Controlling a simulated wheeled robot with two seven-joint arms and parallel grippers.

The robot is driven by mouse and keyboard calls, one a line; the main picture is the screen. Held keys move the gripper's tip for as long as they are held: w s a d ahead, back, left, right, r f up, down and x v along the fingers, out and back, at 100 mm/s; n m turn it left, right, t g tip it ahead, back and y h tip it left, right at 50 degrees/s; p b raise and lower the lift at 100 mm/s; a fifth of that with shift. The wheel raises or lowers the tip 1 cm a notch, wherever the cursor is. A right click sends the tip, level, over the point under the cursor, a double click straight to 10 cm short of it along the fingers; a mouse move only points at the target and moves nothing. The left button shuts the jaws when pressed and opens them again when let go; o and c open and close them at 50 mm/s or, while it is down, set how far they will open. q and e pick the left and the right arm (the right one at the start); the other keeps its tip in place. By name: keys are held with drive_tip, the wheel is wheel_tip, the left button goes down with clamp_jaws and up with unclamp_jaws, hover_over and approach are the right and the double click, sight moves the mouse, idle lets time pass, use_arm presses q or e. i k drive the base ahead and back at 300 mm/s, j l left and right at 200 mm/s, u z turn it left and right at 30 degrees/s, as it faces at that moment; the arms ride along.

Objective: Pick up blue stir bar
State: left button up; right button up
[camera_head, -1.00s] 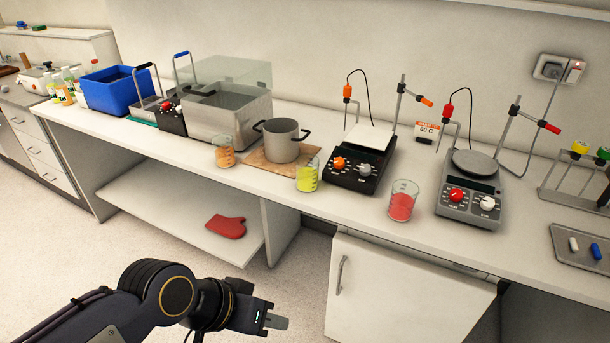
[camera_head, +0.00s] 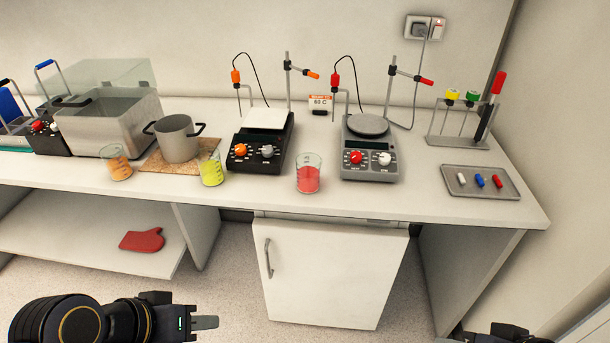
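The blue stir bar (camera_head: 480,180) lies on a grey tray (camera_head: 455,191) at the right end of the counter. It sits between a white stir bar (camera_head: 462,178) and a red stir bar (camera_head: 497,181). My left gripper (camera_head: 205,322) is low at the bottom left, in front of the counter and far from the tray. It is seen from the side, so its opening does not show. Part of my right arm (camera_head: 508,331) shows at the bottom right edge, below the counter. Its fingertips are not visible.
Beakers of orange (camera_head: 117,163), yellow (camera_head: 211,170) and red liquid (camera_head: 308,175) stand along the counter's front. Two stirrer hotplates (camera_head: 262,154) (camera_head: 370,163) stand behind. A rack (camera_head: 437,138) stands behind the tray. Counter between the grey hotplate and tray is clear.

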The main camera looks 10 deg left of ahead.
sight(479, 179)
drive_tip(key=i+l+z, duration=0.25)
drive_tip(key=i+l, duration=0.3)
drive_tip(key=l, duration=0.15)
drive_tip(key=i+l+z, duration=0.25)
drive_tip(key=i+l, duration=0.3)
